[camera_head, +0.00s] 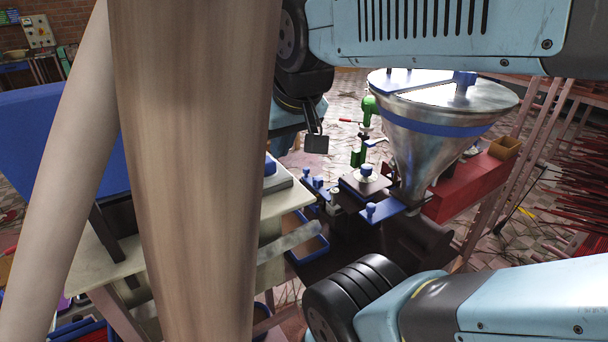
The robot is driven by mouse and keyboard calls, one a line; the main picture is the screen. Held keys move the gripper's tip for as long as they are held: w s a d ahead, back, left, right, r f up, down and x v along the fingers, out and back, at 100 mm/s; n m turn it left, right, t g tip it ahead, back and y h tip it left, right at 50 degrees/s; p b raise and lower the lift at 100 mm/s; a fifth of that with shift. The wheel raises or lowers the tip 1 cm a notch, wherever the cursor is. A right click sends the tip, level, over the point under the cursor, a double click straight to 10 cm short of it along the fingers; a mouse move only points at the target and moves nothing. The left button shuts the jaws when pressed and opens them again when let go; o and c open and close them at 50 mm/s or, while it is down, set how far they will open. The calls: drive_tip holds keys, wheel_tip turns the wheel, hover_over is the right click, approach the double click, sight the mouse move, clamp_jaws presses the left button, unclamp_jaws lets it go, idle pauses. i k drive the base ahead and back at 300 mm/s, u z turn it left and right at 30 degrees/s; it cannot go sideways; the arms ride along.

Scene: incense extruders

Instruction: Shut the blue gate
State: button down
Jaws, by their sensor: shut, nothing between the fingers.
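A metal cone hopper (435,140) with a blue band stands right of centre. At its lower outlet sits a flat blue plate with a small blue knob (381,210), which may be the blue gate; I cannot tell how far it is open. My gripper (315,144) is shut and empty, pointing down, left of the hopper and above and to the left of the blue plate, apart from both.
A wooden post (195,170) blocks much of the left view. A green fitting (367,110) stands between my gripper and the hopper. A red box (470,185) stands behind the hopper, and red sticks (575,180) lie at right.

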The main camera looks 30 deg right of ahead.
sight(374, 214)
drive_tip(key=u, duration=0.05)
drive_tip(key=k, duration=1.65)
drive_tip(key=u, duration=0.7)
drive_tip(key=i, duration=0.65)
drive_tip(key=z, duration=0.3)
